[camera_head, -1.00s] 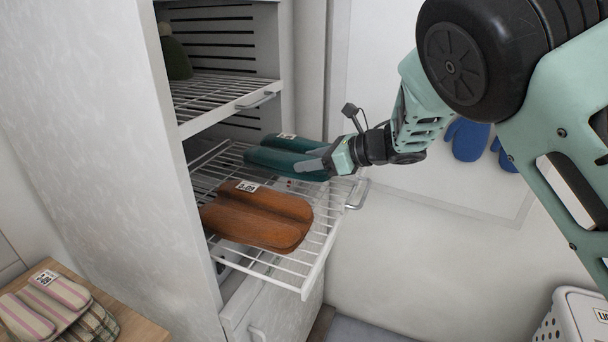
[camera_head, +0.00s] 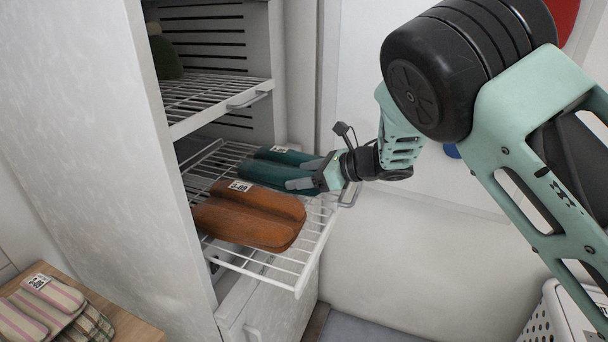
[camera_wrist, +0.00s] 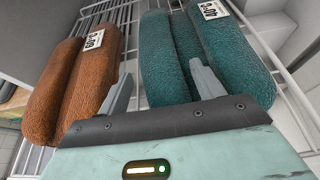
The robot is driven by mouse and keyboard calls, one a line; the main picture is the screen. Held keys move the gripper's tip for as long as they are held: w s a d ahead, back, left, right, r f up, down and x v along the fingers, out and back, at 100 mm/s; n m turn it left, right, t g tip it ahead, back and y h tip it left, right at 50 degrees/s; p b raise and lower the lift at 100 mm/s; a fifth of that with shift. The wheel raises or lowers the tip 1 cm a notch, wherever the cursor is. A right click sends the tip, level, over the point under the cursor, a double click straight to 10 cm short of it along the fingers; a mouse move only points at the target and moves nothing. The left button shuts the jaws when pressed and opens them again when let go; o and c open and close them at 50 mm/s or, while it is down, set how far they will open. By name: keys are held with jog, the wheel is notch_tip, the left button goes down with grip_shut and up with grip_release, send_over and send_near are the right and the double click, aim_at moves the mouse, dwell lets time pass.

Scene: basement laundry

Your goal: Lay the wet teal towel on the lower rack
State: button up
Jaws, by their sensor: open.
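The teal towel (camera_head: 265,172), folded into two thick rolls with a white tag, lies on the pulled-out lower rack (camera_head: 262,262). It also shows in the wrist view (camera_wrist: 160,55). My gripper (camera_head: 306,174) is open at the towel's near right end. In the wrist view, its left finger (camera_wrist: 118,97) is in the gap between the orange-brown towel and the teal towel. Its right finger (camera_wrist: 205,78) is at the groove between the two teal rolls. Whether the fingers touch the cloth, I cannot tell.
An orange-brown folded towel (camera_head: 250,216) lies beside the teal one on the same rack. The upper rack (camera_head: 205,98) holds a dark green item (camera_head: 165,58). Striped cloths (camera_head: 45,305) lie on a wooden surface at lower left. A white basket (camera_head: 560,318) stands at lower right.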

jog(key=s+d+r+m+t+h+b, duration=0.25)
jog(key=d+r+m+t, duration=0.3)
jog(key=d+m, duration=0.65)
jog(key=s+d+f+m+g+h, duration=0.2)
jog(key=s+m+g+h, duration=0.2)
jog(key=s+m, duration=1.1)
jog(key=s+d+f+m+g+h, duration=0.1)
jog(key=s+m+g+h, duration=0.4)
jog(key=s+m, duration=1)
jog(key=s+d+g, duration=0.1)
jog(key=s, duration=0.6)
jog(key=shift+f+p, duration=0.3)
jog(key=shift+f, duration=0.1)
jog(key=shift+d+r+h, duration=0.1)
jog(key=shift+h, duration=0.15)
notch_tip(320, 180, up, 2)
jog(key=p, duration=0.2)
jog(key=shift+w+r+p, duration=0.1)
jog(key=shift+r+p, duration=0.15)
jog(key=shift+p, duration=0.05)
